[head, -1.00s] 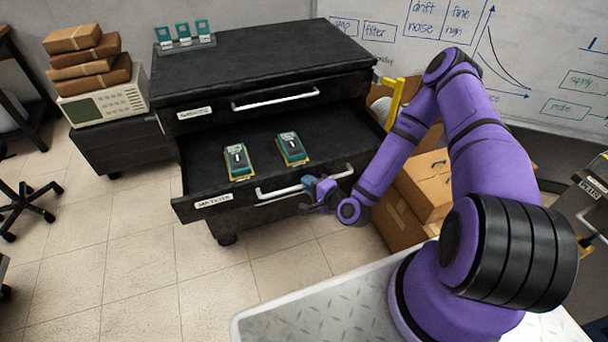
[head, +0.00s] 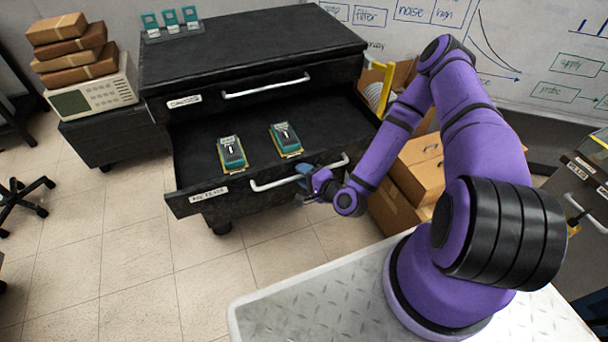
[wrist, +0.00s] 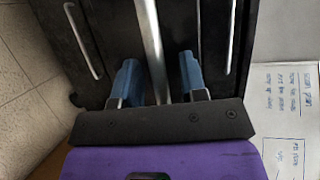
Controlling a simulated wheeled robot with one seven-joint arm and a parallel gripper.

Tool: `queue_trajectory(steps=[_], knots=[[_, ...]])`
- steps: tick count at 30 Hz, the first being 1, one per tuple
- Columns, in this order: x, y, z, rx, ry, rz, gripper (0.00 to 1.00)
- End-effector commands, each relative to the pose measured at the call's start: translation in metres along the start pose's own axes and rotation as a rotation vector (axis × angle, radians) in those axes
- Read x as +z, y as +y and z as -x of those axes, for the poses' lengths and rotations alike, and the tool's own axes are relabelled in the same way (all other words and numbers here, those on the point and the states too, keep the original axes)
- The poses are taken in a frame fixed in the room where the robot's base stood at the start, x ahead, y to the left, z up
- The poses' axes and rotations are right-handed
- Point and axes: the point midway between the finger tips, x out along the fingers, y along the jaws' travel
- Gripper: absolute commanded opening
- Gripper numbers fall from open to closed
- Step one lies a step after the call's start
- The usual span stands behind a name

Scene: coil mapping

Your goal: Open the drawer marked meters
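The drawer marked meters (head: 238,189) is the lower drawer of a black cabinet and stands pulled out, with a white label (head: 208,194) on its front. Two teal and yellow meters (head: 232,154) (head: 285,139) lie inside it. Its silver bar handle (head: 275,184) runs along the front and also shows in the wrist view (wrist: 151,45). My gripper (head: 304,173) is at the handle's right part. In the wrist view, its blue fingers (wrist: 158,82) are spread on both sides of the bar, with a visible gap on each side.
The upper drawer (head: 210,101) is shut. Small teal items on a stand (head: 172,27) are on the cabinet top. Cardboard boxes (head: 415,170) stand close to the right of my gripper. Parcels on a white instrument (head: 95,97) are at the left. The tiled floor in front is clear.

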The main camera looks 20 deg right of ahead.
Motion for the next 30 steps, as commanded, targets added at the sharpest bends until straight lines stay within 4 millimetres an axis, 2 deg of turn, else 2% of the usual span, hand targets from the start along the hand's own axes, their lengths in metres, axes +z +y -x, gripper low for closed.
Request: queue_trajectory(steps=[4,7,21,25,30], knots=[[0.000,0.000,0.004,0.001,0.000,0.000,0.39],[-0.001,0.001,0.013,0.003,0.001,0.000,0.39],[0.000,0.001,0.093,0.002,0.001,-0.001,0.39],[0.000,0.001,0.104,0.001,0.001,-0.001,0.39],[0.000,0.000,0.108,0.000,0.000,-0.001,0.39]])
